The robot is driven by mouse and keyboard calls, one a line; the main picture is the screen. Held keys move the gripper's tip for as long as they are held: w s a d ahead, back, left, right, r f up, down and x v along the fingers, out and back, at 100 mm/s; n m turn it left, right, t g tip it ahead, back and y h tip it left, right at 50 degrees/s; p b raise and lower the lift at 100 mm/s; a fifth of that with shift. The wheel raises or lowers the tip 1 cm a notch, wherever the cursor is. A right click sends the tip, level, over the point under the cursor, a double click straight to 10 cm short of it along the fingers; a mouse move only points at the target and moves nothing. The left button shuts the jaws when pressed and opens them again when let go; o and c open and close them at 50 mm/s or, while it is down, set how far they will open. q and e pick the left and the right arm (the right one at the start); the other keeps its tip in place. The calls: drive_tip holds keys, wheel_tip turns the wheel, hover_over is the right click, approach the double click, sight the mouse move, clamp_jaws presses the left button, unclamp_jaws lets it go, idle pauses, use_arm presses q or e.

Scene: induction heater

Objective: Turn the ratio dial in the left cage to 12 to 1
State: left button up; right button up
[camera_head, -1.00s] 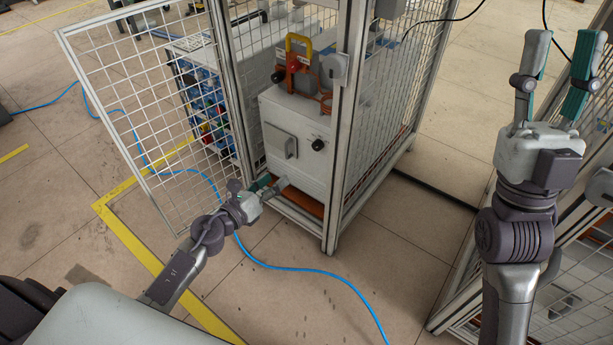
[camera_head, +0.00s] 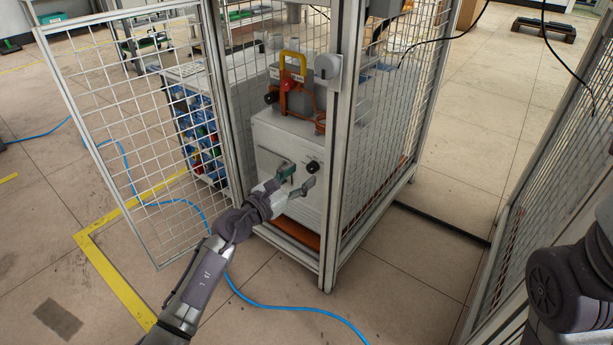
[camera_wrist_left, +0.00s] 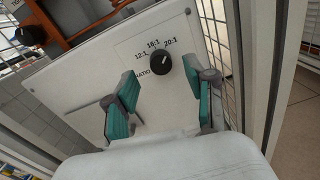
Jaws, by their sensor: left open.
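The black ratio dial (camera_head: 313,167) is on the front of the white box (camera_head: 283,143) in the left cage. In the left wrist view the dial (camera_wrist_left: 161,63) shows under the printed marks 12:1, 16:1 and 20:1. Its white pointer line seems to slant up and to the right, towards 20:1. My left gripper (camera_head: 298,178) is open, its green-padded fingers spread in front of the box, just below the dial. In the left wrist view the left gripper (camera_wrist_left: 166,100) has its fingers on either side below the dial, apart from it. My right gripper is out of view.
The mesh cage door (camera_head: 122,140) stands open at the left. A cage post (camera_head: 335,180) rises close to the right of the dial. An orange device with a yellow handle (camera_head: 293,62) sits on the box. A blue cable (camera_head: 290,312) lies on the floor.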

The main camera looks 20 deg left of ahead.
sight(310, 169)
use_arm(q)
drive_tip(key=shift+b+x, duration=0.5)
drive_tip(key=shift+x, duration=1.15)
drive_tip(key=shift+s, duration=0.1)
clamp_jaws()
